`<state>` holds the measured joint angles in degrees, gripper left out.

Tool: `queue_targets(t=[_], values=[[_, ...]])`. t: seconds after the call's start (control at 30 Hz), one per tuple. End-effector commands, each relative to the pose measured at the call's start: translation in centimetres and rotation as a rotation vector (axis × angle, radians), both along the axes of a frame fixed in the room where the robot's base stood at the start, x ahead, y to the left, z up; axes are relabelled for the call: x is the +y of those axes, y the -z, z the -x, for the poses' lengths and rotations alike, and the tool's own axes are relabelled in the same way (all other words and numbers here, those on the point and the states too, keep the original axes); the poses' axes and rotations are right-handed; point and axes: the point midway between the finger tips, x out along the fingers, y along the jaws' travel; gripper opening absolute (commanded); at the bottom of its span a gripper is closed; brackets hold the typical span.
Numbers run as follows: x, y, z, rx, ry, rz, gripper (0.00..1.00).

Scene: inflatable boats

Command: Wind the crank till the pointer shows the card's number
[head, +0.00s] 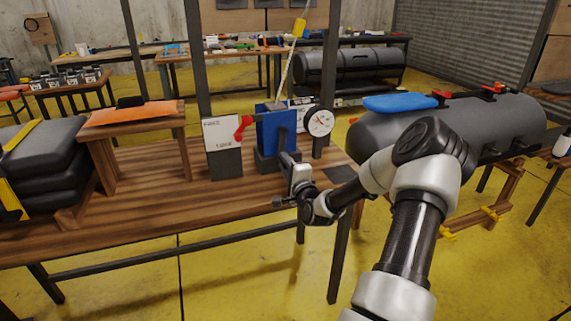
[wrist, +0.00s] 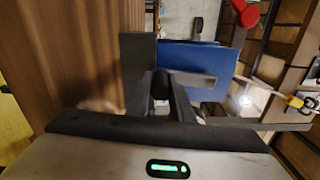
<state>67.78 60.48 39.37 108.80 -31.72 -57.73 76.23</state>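A blue winch-like box (head: 275,130) stands on a dark base near the right end of the wooden table. A red handle (head: 243,126) sticks out on its left; the wrist view shows a red part (wrist: 245,12) too. A round white dial (head: 319,122) stands on a post to the right; its pointer reading is too small to tell. A white card (head: 222,133) on a dark block stands to the left, its print too small to read surely. My gripper (head: 287,163) is low in front of the blue box (wrist: 195,62).
An orange-topped wooden stand (head: 130,114) and stacked dark cushions (head: 40,160) occupy the table's left. A large grey tube (head: 475,125) lies behind my arm at right. The table's front middle (head: 150,215) is bare.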

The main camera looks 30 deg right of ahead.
Motion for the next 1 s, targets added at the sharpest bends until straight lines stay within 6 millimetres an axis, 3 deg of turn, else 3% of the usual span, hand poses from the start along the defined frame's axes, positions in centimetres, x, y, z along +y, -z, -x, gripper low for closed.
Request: queue_targets(t=[0.03, 0.1, 0.4, 0.53, 0.67, 1.0], values=[[0.2, 0.1, 0.0, 0.001, -0.003, -0.001, 0.28], [0.2, 0.1, 0.0, 0.002, -0.003, 0.000, 0.39], [0.1, 0.0, 0.1, 0.001, -0.001, 0.001, 0.39], [0.2, 0.0, 1.1, 0.002, 0.000, 0.001, 0.39], [0.7, -0.1, 3.4, 0.004, 0.001, -0.001, 0.39], [2.8, -0.1, 11.5, 0.004, 0.000, -0.002, 0.39]])
